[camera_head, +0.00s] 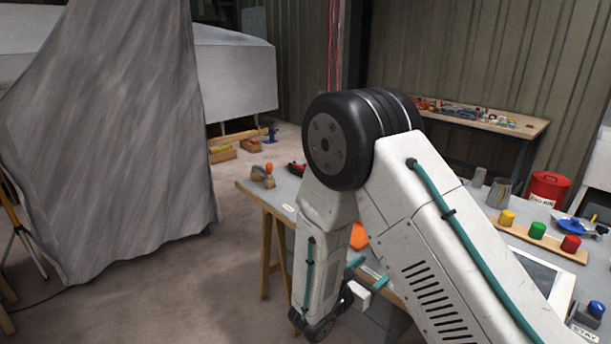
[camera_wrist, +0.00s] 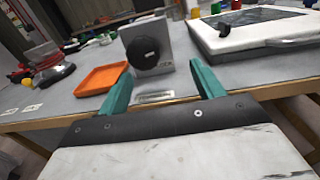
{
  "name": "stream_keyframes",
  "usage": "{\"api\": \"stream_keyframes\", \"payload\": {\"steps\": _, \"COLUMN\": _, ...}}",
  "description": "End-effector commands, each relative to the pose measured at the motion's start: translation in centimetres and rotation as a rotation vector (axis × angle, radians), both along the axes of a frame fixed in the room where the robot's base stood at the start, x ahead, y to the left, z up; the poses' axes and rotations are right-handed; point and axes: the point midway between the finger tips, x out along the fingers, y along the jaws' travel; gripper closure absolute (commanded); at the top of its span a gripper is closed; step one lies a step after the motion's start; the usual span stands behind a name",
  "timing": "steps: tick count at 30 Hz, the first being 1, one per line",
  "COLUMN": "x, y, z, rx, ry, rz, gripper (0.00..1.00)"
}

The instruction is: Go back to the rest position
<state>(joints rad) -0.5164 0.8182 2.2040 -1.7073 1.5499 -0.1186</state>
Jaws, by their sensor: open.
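My gripper (camera_wrist: 158,88) shows in the wrist view with its two teal fingers spread apart and nothing between them. In the head view my gripper (camera_head: 367,279) is low, beside the front edge of the workbench, partly hidden by my arm. Beyond the fingers in the wrist view stand a grey box with a round black disc (camera_wrist: 148,48) and an orange tray (camera_wrist: 101,79). The fingers appear apart from both. A corner of the orange tray also shows behind my arm in the head view (camera_head: 359,236).
The workbench (camera_head: 255,188) carries a framed panel (camera_wrist: 250,27), yellow, green and red knobs (camera_head: 538,230), and a blue button (camera_head: 597,309). A red can (camera_head: 547,188) stands behind. A grey sheet (camera_head: 110,130) hangs at left. Floor (camera_head: 225,265) between sheet and bench is clear.

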Motion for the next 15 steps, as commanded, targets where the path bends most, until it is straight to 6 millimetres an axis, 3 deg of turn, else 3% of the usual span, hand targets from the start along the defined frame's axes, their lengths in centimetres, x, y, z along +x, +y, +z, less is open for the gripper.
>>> {"api": "stream_keyframes", "payload": {"steps": 2, "x": -1.9, "y": -1.3, "z": -0.4, "rx": 0.029, "ry": 0.016, "rz": -0.087, "gripper": 0.33}}
{"api": "stream_keyframes", "payload": {"steps": 4, "x": -3.7, "y": -2.4, "z": 0.4, "rx": 0.076, "ry": 0.006, "rz": -0.187, "gripper": 0.33}}
{"api": "stream_keyframes", "payload": {"steps": 9, "x": -8.4, "y": -5.3, "z": 3.5, "rx": 0.225, "ry": -0.058, "rz": -0.459, "gripper": 0.33}}
{"api": "stream_keyframes", "payload": {"steps": 15, "x": -14.3, "y": -7.4, "z": 7.7, "rx": 0.454, "ry": -0.173, "rz": -0.784, "gripper": 0.33}}
